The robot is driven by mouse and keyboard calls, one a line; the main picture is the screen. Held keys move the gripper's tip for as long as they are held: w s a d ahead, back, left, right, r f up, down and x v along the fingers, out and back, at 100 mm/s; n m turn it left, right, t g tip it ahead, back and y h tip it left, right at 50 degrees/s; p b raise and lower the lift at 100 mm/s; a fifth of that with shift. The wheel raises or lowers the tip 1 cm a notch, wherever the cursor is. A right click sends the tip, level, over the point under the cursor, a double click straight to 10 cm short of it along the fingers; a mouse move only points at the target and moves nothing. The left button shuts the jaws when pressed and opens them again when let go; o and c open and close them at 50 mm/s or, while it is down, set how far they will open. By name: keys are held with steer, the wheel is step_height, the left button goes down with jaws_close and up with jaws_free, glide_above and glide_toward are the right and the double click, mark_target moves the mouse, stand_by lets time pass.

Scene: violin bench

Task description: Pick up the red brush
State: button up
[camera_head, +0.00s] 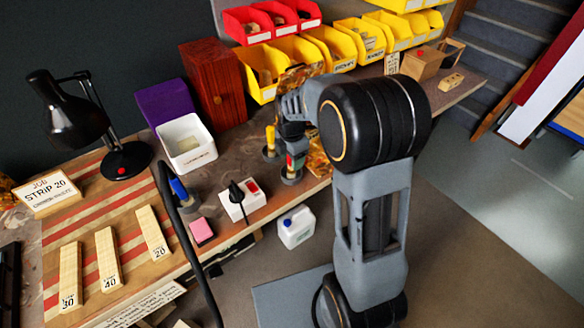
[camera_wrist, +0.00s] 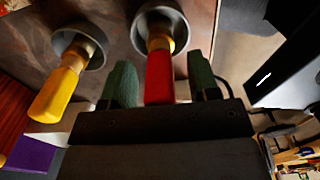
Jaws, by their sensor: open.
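The red brush (camera_wrist: 159,78) stands handle-up in a grey round cup (camera_wrist: 172,12) in the wrist view. My gripper (camera_wrist: 162,80) is open, with one green finger on each side of the red handle. A gap shows between the handle and each finger. In the head view the red brush (camera_head: 290,161) is small and mostly hidden by my gripper and arm; its cup (camera_head: 291,178) is near the bench's front edge.
A yellow-handled brush (camera_wrist: 56,94) stands in its own grey cup (camera_wrist: 92,42) just left of my gripper. A white box with a black plug (camera_head: 238,205), a pink block (camera_head: 201,231) and a white tub (camera_head: 189,143) are to the left. Yellow bins (camera_head: 296,50) line the back.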

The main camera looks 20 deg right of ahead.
steer(key=shift+f, duration=0.15)
steer(key=shift+c, duration=0.4)
steer(key=c, duration=0.9)
steer(key=shift+r, duration=0.45)
step_height(320, 180, up, 2)
steer(key=shift+r, duration=0.1)
steer(key=s+r, duration=0.3)
steer(key=s, duration=0.1)
steer(key=s+r, duration=0.3)
steer(key=s, duration=0.2)
steer(key=s+r, duration=0.4)
steer(key=s, duration=0.1)
steer(key=shift+d, duration=0.35)
